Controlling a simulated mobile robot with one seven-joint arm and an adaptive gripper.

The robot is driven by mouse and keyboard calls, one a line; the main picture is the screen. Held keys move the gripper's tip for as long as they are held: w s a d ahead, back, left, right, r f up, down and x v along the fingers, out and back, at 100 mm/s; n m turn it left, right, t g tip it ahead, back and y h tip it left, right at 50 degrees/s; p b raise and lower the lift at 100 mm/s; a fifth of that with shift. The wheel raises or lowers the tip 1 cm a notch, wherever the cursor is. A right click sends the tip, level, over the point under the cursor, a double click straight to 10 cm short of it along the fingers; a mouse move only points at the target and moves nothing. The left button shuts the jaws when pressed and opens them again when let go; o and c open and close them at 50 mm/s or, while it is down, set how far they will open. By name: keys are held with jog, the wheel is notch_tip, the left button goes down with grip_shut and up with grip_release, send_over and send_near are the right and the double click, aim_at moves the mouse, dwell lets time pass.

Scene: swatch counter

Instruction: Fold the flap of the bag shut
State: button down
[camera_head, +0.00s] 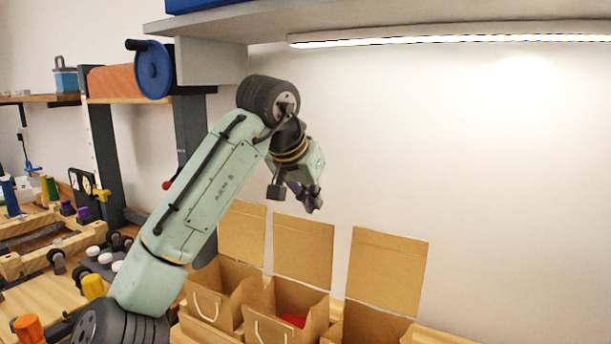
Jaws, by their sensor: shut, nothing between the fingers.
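Three brown paper bags stand in a row at the bottom of the view: a left bag (233,302), a middle bag (317,322) and a right bag (374,324). Each is open, with its flap standing up at the back: left flap (242,233), middle flap (303,252) and right flap (387,271). A red thing (294,320) shows inside the middle bag. The left and middle bags have pale handles in front. The bags' lower parts are cut off.
A grey shelf (350,28) with a light strip (450,39) hangs above. A dark upright post (194,135) stands left of the bags. Wooden frames (45,245) and small parts crowd the left. Bare wall lies to the right.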

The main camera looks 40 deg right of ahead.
jog(key=a, duration=0.1)
jog(key=s+a, duration=0.1)
jog(key=a, duration=0.1)
jog(key=shift+s+a+r+p, duration=0.25)
jog(key=shift+a+p, duration=0.05)
jog(key=shift+a, duration=0.05)
